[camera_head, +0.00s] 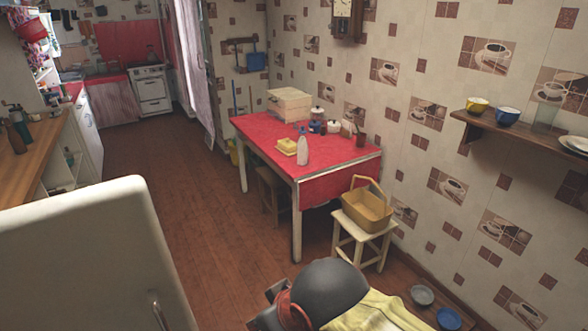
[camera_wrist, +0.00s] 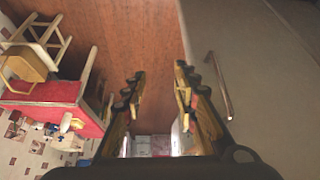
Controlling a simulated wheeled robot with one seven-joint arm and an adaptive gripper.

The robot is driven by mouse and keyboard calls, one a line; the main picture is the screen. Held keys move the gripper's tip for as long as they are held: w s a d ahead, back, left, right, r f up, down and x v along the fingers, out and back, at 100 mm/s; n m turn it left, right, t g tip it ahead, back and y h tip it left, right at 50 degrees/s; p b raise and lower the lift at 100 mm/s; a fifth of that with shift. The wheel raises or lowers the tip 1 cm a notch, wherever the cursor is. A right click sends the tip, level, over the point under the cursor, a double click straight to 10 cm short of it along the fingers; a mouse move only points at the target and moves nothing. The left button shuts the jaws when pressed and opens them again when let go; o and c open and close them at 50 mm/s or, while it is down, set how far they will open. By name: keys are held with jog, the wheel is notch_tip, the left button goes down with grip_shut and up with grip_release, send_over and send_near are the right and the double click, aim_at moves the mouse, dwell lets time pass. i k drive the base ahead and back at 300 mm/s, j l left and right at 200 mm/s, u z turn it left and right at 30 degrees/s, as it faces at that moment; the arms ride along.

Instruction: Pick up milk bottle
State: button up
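The milk bottle (camera_head: 302,149) is pale, whitish and upright on the red-topped table (camera_head: 262,130), near the table's front edge and just right of a yellow butter dish (camera_head: 287,146). In the wrist view the same table (camera_wrist: 60,92) shows at the left, turned on its side, and I cannot make out the bottle surely there. My gripper (camera_wrist: 158,90) is open, with its two fingers apart and only floor between them. It is well away from the bottle. In the head view my arm shows at the bottom, and the fingers cannot be made out.
A stool (camera_head: 364,235) with a basket (camera_head: 367,206) stands at the table's right front. A box (camera_head: 290,104), jars and cups are at the table's back. A white fridge (camera_head: 95,260) stands close at the left. Bowls (camera_head: 448,319) lie low at the right. The middle floor (camera_head: 190,190) is clear.

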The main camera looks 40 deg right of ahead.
aim_at(303, 145)
jog(key=z, duration=1.15)
